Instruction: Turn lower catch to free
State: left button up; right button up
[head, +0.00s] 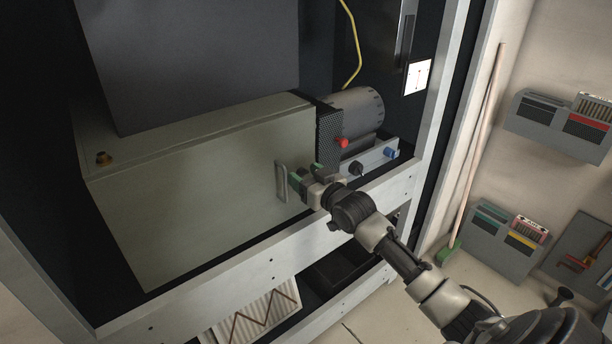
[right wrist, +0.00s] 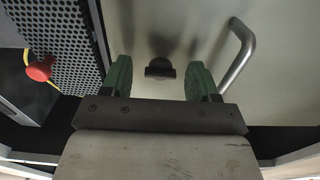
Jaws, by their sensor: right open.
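A small dark catch (right wrist: 160,69) sits on the pale grey-green panel of the big box (head: 190,190), between a perforated black grille and a metal handle. In the right wrist view it appears between the two green fingers of my right gripper (right wrist: 159,80), which are apart and do not visibly touch it. In the head view my right gripper (head: 305,178) is at the right end of the box's front, and it hides the catch there. My left gripper is out of view.
The metal handle (head: 281,182) stands out close beside the fingers, also in the right wrist view (right wrist: 240,52). A red knob (head: 342,142) sits by the black grille (head: 328,138). A rack rail (head: 250,268) crosses below. Blue and black knobs are at the right.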

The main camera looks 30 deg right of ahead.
jog(key=c, duration=0.9)
jog(key=shift+n, duration=0.3)
jog(key=n+p, duration=0.2)
jog(key=n, duration=0.1)
jog(key=shift+r+n, duration=0.1)
jog(key=shift+n, duration=0.3)
jog(key=n+p, duration=0.1)
jog(key=n, duration=0.3)
jog(key=shift+n+p, duration=0.45)
jog(key=shift+n, duration=4.35)
